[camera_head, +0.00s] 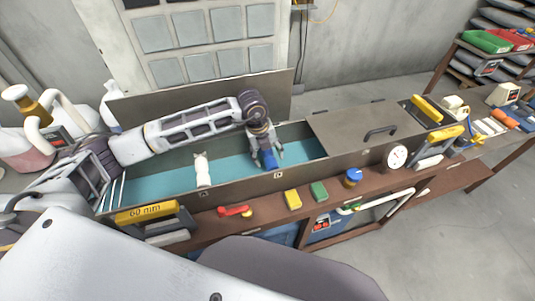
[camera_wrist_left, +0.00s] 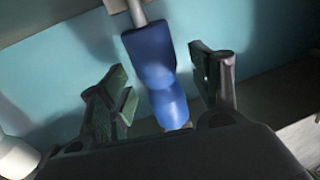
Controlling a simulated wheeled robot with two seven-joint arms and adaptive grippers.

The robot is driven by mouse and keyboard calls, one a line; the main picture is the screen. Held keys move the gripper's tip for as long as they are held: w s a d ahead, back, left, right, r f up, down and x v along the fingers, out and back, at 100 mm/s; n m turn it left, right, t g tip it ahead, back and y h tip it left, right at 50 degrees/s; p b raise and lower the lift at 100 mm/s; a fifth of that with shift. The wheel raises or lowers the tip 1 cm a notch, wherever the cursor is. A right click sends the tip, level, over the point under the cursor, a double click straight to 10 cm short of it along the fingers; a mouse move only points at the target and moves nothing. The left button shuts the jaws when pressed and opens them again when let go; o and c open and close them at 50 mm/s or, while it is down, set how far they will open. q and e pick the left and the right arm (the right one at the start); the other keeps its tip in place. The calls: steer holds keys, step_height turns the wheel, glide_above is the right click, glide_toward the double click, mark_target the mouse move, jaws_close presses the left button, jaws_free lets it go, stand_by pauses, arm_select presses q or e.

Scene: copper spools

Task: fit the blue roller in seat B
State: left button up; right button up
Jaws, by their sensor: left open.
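The blue roller (camera_head: 269,159) is in the long open trough (camera_head: 232,185), near a small marked plate (camera_head: 278,175) on the front wall. The plate's letter is too small to read surely. In the left wrist view, the blue roller (camera_wrist_left: 152,60) has a narrowed middle, and a grey shaft (camera_wrist_left: 137,12) shows at its far end. My left gripper (camera_head: 266,152) reaches down into the trough. Its open fingers (camera_wrist_left: 166,92) stand on both sides of the roller, with gaps visible. Whether the roller is fully seated cannot be told. My right gripper is out of view.
A white roller (camera_head: 203,170) stands across the trough to the left, near another marked plate (camera_head: 194,187). A lid with a handle (camera_head: 365,133) covers the right part. Yellow and green blocks, a red valve and a gauge (camera_head: 396,157) line the front ledge.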

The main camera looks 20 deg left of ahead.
arm_select(q)
step_height(320, 180, up, 12)
steer(key=s+a, duration=0.1)
steer(key=a, duration=0.1)
steer(key=shift+s, duration=0.15)
stand_by(0.7)
steer(key=shift+f, duration=0.1)
steer(key=shift+s+f, duration=0.1)
stand_by(0.8)
